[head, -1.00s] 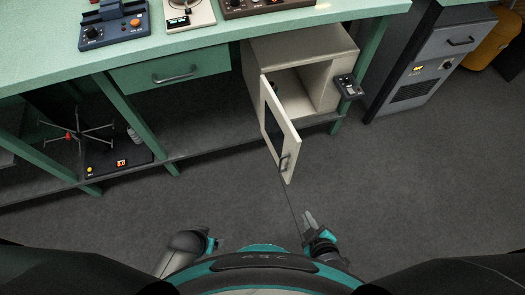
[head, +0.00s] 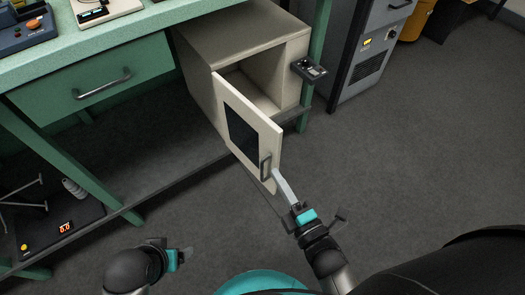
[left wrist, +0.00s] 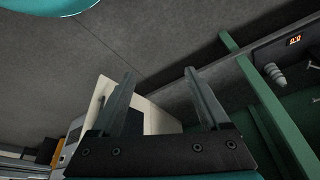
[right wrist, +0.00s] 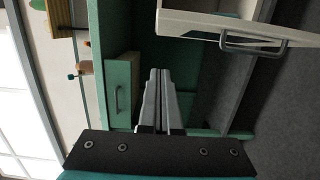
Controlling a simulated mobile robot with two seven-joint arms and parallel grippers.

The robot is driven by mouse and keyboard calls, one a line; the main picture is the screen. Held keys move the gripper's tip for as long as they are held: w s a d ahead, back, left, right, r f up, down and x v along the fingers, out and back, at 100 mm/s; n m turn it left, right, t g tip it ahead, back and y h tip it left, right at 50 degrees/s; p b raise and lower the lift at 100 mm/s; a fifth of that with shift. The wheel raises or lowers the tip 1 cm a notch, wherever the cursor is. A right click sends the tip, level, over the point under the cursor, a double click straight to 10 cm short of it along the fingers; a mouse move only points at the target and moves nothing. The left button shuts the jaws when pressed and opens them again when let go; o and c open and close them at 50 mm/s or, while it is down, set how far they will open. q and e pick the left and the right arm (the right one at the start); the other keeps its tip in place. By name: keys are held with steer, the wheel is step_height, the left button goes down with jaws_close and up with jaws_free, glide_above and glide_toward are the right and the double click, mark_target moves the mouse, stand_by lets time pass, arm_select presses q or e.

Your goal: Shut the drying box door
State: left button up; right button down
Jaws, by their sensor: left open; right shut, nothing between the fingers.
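The drying box (head: 245,35) is a cream cabinet under the bench, and its front opening shows. Its door (head: 262,131), cream with a dark window, stands open, swung out toward me. The dark door handle (head: 265,168) is near the door's free edge. My right gripper (head: 277,177) is shut and empty, its fingertips close to the handle; I cannot tell from the head view whether they touch. In the right wrist view the shut fingers (right wrist: 159,75) are apart from the handle (right wrist: 254,43), which is up and to the right. My left gripper (left wrist: 158,75) is open and empty, low in the head view (head: 188,253).
The green bench (head: 120,45) has a drawer (head: 95,85) left of the box. A grey cabinet (head: 365,50) stands to the right. The floor (head: 430,140) right of the door is clear.

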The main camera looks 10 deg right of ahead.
mark_target(273, 140)
arm_select(q)
step_height(273, 140, up, 6)
steer(key=w+d+t+b, duration=0.1)
steer(key=t+b, duration=0.1)
steer(key=b, duration=0.1)
steer(key=shift+w+d+h, duration=0.15)
steer(key=shift+w+h, duration=0.05)
steer(key=shift+h, duration=0.1)
arm_select(e)
steer(key=shift+w+d, duration=0.25)
steer(key=shift+w, duration=1.65)
steer(key=shift+w+d, duration=0.3)
steer(key=shift+w, duration=1.65)
steer(key=shift+w+d, duration=0.25)
steer(key=shift+w, duration=1.65)
